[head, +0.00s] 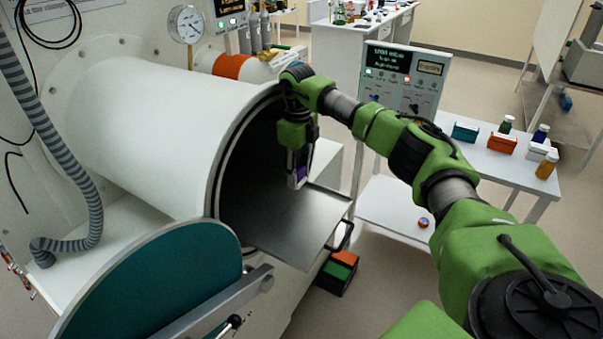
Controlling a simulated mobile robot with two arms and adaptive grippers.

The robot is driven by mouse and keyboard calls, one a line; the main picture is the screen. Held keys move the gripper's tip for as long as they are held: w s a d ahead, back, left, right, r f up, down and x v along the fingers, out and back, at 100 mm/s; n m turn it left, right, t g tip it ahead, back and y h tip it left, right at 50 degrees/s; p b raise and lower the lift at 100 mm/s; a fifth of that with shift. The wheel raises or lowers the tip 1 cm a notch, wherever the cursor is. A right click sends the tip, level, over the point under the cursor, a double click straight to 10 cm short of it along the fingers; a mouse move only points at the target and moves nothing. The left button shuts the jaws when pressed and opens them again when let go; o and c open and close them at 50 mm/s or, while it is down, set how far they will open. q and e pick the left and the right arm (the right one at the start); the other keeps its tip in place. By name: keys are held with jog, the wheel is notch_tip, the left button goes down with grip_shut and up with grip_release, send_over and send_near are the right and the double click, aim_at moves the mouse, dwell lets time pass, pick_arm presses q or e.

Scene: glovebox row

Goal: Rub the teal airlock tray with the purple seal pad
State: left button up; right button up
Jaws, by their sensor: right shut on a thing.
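The airlock is a wide white cylinder (150,125) with an open, dark mouth. Its tray (305,225) is a flat grey metal plate that sticks out of the mouth; the teal colour shows on the open round airlock door (160,285) at the lower left. My right gripper (297,180) points down at the mouth, over the inner part of the tray. It is shut on the purple seal pad (305,158), mostly hidden by the fingers. I cannot tell whether the pad touches the tray. My left gripper is not in view.
A ribbed grey hose (75,150) hangs at the left. A control panel (403,80) stands behind my right arm. A white side table (485,160) at the right holds small boxes and bottles. A small dark box (338,272) sits low beside the tray.

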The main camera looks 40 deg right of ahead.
jog(key=shift+w+a+r, duration=0.2)
jog(key=shift+a+r, duration=0.1)
jog(key=shift+a, duration=0.05)
jog(key=shift+a+r+p, duration=0.1)
jog(key=shift+r+p, duration=1.2)
jog(key=shift+r, duration=0.2)
jog(key=shift+s+f, duration=0.1)
jog(key=shift+f, duration=0.1)
